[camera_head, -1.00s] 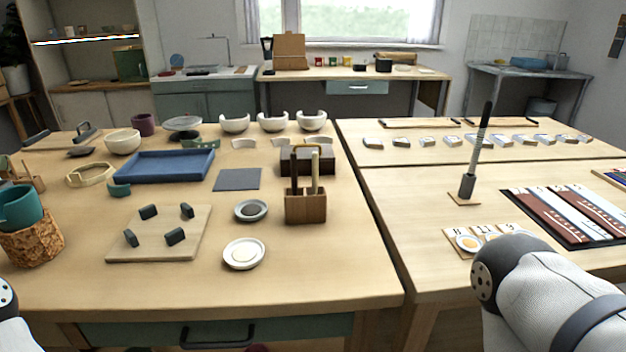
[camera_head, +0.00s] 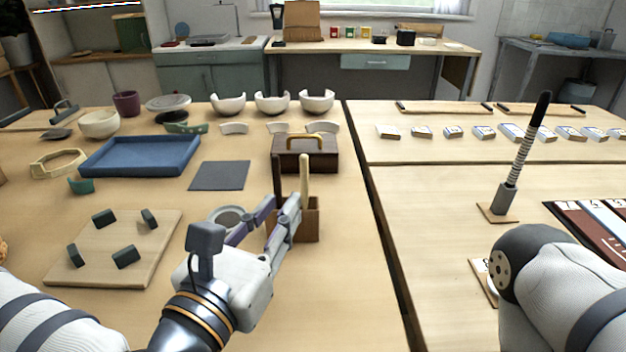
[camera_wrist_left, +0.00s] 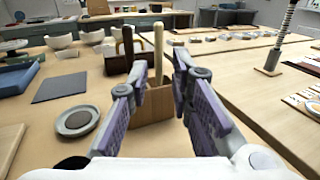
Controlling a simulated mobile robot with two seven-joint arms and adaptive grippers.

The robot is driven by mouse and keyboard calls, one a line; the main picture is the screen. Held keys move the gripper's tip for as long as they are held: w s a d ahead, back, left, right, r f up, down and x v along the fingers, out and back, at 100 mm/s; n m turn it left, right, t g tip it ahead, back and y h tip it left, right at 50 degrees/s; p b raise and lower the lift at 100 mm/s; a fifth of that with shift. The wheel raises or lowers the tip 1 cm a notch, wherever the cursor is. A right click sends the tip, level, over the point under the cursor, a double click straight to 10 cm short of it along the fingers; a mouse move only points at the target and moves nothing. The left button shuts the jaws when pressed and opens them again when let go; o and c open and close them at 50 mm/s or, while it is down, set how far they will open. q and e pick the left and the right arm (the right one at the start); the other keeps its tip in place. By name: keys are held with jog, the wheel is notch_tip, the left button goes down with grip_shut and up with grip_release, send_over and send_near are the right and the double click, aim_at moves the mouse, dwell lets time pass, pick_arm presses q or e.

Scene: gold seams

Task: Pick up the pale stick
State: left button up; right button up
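The pale stick (camera_head: 305,174) stands upright in a small wooden holder (camera_head: 309,228), beside a dark stick (camera_head: 277,178). My left gripper (camera_head: 281,208) is open and empty, reaching toward the holder from the front left. In the left wrist view, the pale stick (camera_wrist_left: 158,52) shows between the two purple-padded fingers (camera_wrist_left: 160,75), and the dark stick (camera_wrist_left: 128,45) shows nearer the left finger. The fingers hide part of the holder; I cannot tell whether the fingertips reach level with the stick. My right gripper is not in view; only part of my right arm shows.
A dark wooden box with a handle (camera_head: 306,158) stands just behind the holder. A round dish (camera_head: 229,215) lies left of it, partly hidden by my gripper. A board with dark blocks (camera_head: 150,262), a blue tray (camera_head: 145,166) and a grey mat (camera_head: 219,176) lie further left.

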aim_at(303, 179)
pick_arm(q)
jog(key=b+x, duration=0.1)
jog(key=x, duration=0.9)
jog(key=shift+f, duration=0.15)
grip_shut()
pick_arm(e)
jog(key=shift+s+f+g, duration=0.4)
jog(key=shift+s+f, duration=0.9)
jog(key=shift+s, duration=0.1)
